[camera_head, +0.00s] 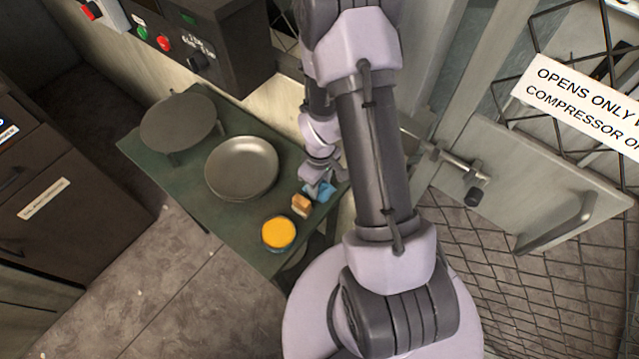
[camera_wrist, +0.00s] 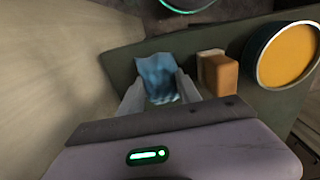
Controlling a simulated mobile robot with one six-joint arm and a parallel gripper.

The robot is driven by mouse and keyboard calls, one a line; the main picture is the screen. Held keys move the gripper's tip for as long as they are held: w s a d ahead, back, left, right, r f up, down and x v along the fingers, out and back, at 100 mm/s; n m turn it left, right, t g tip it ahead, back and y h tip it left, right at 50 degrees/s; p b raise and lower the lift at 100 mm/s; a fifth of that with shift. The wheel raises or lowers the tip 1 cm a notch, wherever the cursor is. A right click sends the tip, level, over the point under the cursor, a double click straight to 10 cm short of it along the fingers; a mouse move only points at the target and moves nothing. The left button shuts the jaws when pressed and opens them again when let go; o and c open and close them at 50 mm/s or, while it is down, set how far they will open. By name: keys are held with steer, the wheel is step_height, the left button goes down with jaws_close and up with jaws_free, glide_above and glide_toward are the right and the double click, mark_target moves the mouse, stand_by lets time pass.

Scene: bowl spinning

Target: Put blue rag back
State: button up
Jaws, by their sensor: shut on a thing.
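The blue rag (camera_head: 321,191) is at the right side of the green table (camera_head: 165,172), beside a small tan and brown block (camera_head: 301,204). My gripper (camera_head: 318,182) points down at the rag and is shut on it. In the wrist view the rag (camera_wrist: 158,78) shows between the two pale fingers of my gripper (camera_wrist: 160,92), low over the table or touching it; I cannot tell which. The block (camera_wrist: 217,72) stands just right of the fingers there. The fingertips are partly hidden by the rag.
A round tin with orange-yellow contents (camera_head: 278,233) stands near the table's front corner. A metal bowl (camera_head: 242,168) and a round plate on a stand (camera_head: 178,122) are further left. A dark control box (camera_head: 205,45) is behind. A mesh door (camera_head: 530,180) is at right.

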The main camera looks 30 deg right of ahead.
steer(key=o, duration=1.3)
steer(key=a+r+m+t+p, duration=0.1)
steer(key=a+r+m+p, duration=0.15)
steer(key=r, duration=1.05)
steer(key=a+r+m+t+p, duration=0.1)
steer(key=a+r+p, duration=0.15)
steer(key=r, duration=1.05)
steer(key=s+a+r+m+t, duration=0.1)
steer(key=s+a+r, duration=0.2)
steer(key=r, duration=0.1)
steer(key=s+a+r+m+t+y, duration=0.1)
steer(key=s+a+r+m, duration=0.1)
steer(key=s+a+r, duration=0.1)
steer(key=s+a+r+m+t+y, duration=0.1)
steer(key=s+a+r+m, duration=0.1)
steer(key=s+r, duration=0.3)
steer(key=shift+s+a+r+t, duration=0.1)
steer(key=shift+a+r+t, duration=0.2)
steer(key=shift+a+r, duration=0.65)
steer(key=shift+d, duration=0.15)
